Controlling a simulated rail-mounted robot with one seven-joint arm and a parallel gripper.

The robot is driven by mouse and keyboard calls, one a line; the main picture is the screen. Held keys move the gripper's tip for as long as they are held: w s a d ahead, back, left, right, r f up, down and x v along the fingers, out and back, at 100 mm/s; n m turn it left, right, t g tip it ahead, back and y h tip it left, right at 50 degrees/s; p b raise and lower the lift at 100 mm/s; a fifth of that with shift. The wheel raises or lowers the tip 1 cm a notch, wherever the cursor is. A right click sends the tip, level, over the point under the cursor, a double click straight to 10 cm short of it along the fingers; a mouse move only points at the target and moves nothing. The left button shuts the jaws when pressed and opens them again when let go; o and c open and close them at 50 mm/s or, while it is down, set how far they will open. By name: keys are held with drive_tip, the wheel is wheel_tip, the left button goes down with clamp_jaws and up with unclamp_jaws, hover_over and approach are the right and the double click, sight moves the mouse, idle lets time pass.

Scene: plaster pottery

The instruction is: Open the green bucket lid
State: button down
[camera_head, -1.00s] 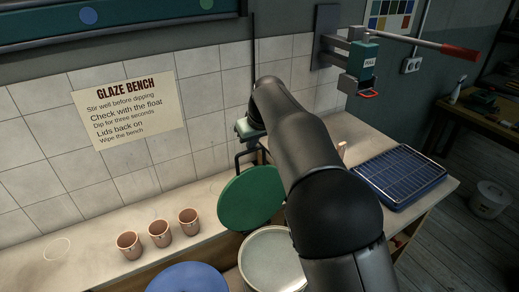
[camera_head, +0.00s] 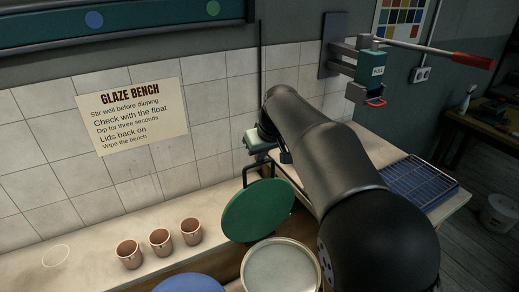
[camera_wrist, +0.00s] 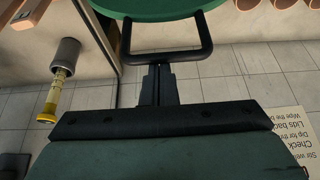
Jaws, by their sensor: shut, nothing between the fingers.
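The round green lid (camera_head: 258,211) stands tilted steeply up behind an open bucket (camera_head: 282,268) with a pale surface inside. The lid's black loop handle (camera_head: 245,172) faces the tiled wall. In the wrist view the green lid (camera_wrist: 160,8) is at the top edge, with its handle (camera_wrist: 165,55) below it. My gripper (camera_wrist: 158,70) is shut, its dark fingertips at the handle's bar with nothing between them. Whether they touch the bar I cannot tell. In the head view my gripper (camera_head: 258,148) is by the wall, its fingers partly hidden.
Three terracotta cups (camera_head: 161,241) stand on the bench left of the lid. A blue round lid (camera_head: 190,284) is at the bottom edge. A blue tray with a rack (camera_head: 420,180) lies right of my arm. A wall-mounted lever press (camera_head: 370,75) is above. The tiled wall (camera_head: 215,150) is close behind.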

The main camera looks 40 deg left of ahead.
drive_tip(key=a+v, duration=0.1)
drive_tip(key=v, duration=0.8)
drive_tip(key=shift+r, duration=0.5)
drive_tip(key=shift+w+d, duration=0.15)
